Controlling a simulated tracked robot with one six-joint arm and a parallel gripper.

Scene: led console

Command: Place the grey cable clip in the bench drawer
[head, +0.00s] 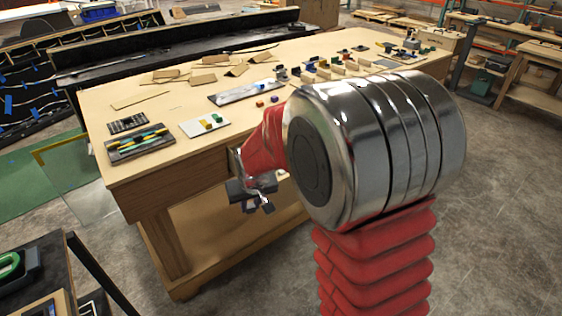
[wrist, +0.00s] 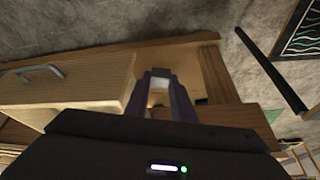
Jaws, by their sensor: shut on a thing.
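My gripper (head: 258,200) hangs at the front side of the wooden workbench, below the level of its top. In the wrist view its two fingers (wrist: 160,92) are shut on a small pale grey piece, the grey cable clip (wrist: 160,73), at the fingertips. The clip cannot be made out clearly in the head view. The bench drawer (wrist: 75,85) is the wooden front with a grey metal handle (wrist: 40,72), left of the fingers in the wrist view. My arm hides part of the bench front in the head view. I cannot tell how far the drawer is open.
The bench top (head: 150,100) carries a dark tray with coloured strips (head: 140,143), a white card with small coloured pieces (head: 205,126), cardboard pieces and several small parts. A dark table (head: 35,262) stands at lower left. Concrete floor lies open at right.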

